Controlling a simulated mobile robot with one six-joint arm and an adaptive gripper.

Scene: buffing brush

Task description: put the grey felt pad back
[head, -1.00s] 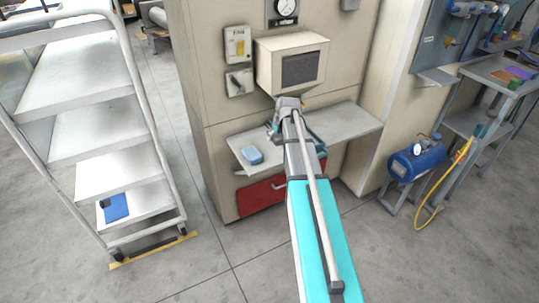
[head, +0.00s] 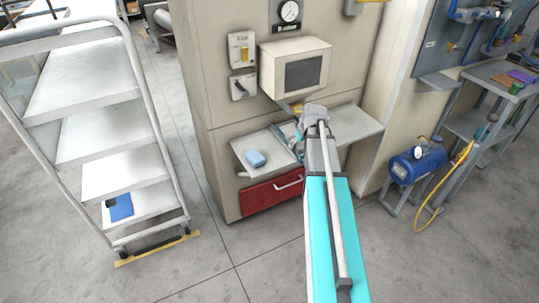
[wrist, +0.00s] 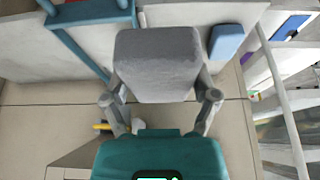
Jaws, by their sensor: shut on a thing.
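The grey felt pad (wrist: 157,65) is a rounded grey block between the two fingers of my gripper (wrist: 160,97) in the wrist view. My gripper is shut on it. In the head view my gripper (head: 293,142) is over the shelf (head: 360,128) of the beige machine, under the box with the dark window. My own arm hides most of it there, and I cannot make out the pad in that view. A blue block (head: 256,158) lies on the shelf left of my gripper; it also shows in the wrist view (wrist: 226,41).
A teal frame (wrist: 78,18) stands at the upper left of the wrist view. The beige box (head: 293,67) overhangs the shelf, with a red drawer (head: 270,194) below. A white step ladder (head: 130,175) is at left. A blue tank (head: 417,164) stands at right.

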